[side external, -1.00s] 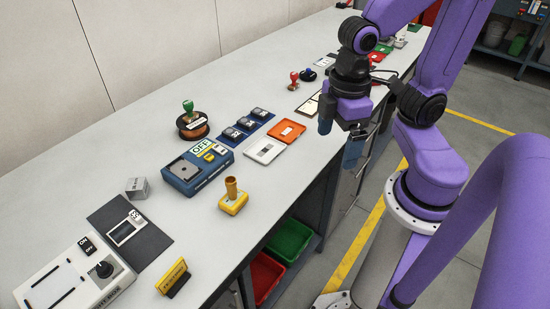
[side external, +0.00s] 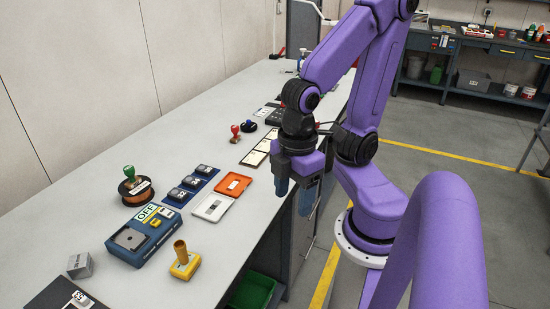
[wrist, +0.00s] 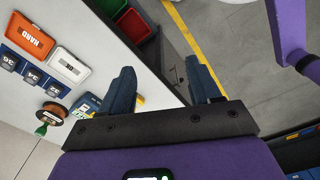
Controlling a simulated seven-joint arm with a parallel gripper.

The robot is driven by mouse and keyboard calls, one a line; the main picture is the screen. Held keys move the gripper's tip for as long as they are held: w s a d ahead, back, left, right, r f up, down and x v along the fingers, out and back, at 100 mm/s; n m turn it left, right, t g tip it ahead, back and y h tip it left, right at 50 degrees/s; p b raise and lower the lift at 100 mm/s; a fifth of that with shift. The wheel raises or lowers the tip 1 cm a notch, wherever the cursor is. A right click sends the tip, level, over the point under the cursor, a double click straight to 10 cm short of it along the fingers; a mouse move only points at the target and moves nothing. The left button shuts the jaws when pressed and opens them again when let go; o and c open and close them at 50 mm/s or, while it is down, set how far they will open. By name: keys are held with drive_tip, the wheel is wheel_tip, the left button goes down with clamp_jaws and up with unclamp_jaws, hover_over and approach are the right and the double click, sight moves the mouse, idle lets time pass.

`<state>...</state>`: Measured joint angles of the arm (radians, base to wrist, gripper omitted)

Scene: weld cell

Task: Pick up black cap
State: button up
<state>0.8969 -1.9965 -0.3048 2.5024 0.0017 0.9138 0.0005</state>
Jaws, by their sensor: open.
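I cannot pick out the black cap for sure. Several dark, numbered blocks (side external: 191,182) sit in a row on a blue strip on the bench; they also show at the left of the wrist view (wrist: 30,77). A small dark blue-black object (side external: 249,126) stands farther back beside a red-handled stamp (side external: 236,130). My gripper (side external: 294,195) points down, open and empty, at the bench's front edge, right of the orange and white trays. In the wrist view, bench edge and floor show between its two blue fingers (wrist: 160,85).
An orange tray (side external: 234,185) and a white tray (side external: 212,207) lie near the blocks. A copper spool (side external: 136,192) with a green-handled stamp, a blue OFF box (side external: 143,236) and a yellow holder (side external: 185,264) stand nearer the camera.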

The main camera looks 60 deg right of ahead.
drive_tip(key=w+d+f+n+h, duration=0.1)
drive_tip(key=w+d+h, duration=0.4)
drive_tip(key=d, duration=0.5)
drive_tip(key=w+d+f+h, duration=0.1)
drive_tip(key=w+d+h, duration=0.4)
drive_tip(key=d, duration=0.4)
drive_tip(key=w+d+f+n+h, duration=0.1)
drive_tip(key=w+d+f+h, duration=0.15)
drive_tip(key=w+d, duration=0.6)
drive_tip(key=d+f+n, duration=0.1)
drive_tip(key=d+f, duration=0.1)
drive_tip(key=d, duration=0.6)
drive_tip(key=s+d+f+n+h, duration=0.1)
drive_tip(key=d+f, duration=0.2)
drive_tip(key=d, duration=0.6)
drive_tip(key=s+d+f+n+h, duration=0.1)
drive_tip(key=d+f, duration=0.2)
drive_tip(key=d, duration=0.5)
drive_tip(key=shift+d+f, duration=0.25)
drive_tip(key=shift+d, duration=0.15)
drive_tip(key=shift+c, duration=0.3)
drive_tip(key=c, duration=1)
